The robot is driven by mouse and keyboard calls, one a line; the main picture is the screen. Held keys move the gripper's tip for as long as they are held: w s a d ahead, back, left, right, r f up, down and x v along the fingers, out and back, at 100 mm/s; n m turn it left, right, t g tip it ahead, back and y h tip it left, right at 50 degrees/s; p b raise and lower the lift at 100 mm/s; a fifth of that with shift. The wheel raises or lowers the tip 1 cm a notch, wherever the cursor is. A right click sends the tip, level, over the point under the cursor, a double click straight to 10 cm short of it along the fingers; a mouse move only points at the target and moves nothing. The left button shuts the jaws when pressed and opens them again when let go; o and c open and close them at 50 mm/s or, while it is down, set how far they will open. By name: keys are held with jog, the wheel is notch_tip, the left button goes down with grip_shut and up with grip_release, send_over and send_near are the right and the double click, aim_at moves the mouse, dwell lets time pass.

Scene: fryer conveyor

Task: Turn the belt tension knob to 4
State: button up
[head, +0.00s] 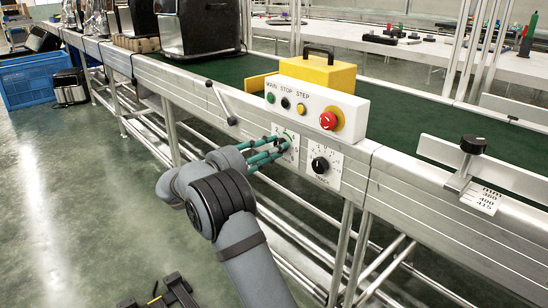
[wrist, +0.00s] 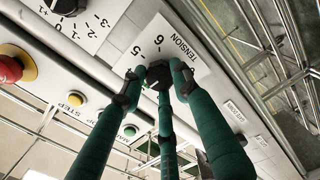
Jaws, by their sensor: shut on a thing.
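The tension knob (wrist: 159,74) is dark and sits on a white dial plate (wrist: 168,42) marked TENSION, with 5 and 6 showing in the wrist view. My gripper (wrist: 158,80) has green fingers closed around this knob. In the head view my gripper (head: 283,143) reaches the left dial plate (head: 290,153) on the conveyor's side, and the fingers cover the knob there. The knob's pointer and most of the scale are hidden, so I cannot tell its setting.
A second black knob (head: 320,165) is on a plate just right. Above stands a white control box (head: 305,108) with buttons and a red emergency stop (head: 328,120). A lever handle (head: 230,118) is to the left, and a black clamp knob (head: 473,145) is to the right.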

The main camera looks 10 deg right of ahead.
jog(key=m+b, duration=0.7)
jog(key=shift+w+a+m, duration=0.1)
jog(key=shift+a+m, duration=0.1)
jog(key=shift+m, duration=0.1)
jog(key=shift+r, duration=0.25)
jog(key=o, duration=1.2)
jog(key=shift+d+f, duration=0.1)
jog(key=shift+f, duration=0.05)
jog(key=shift+c, duration=0.2)
jog(key=v, duration=1.2)
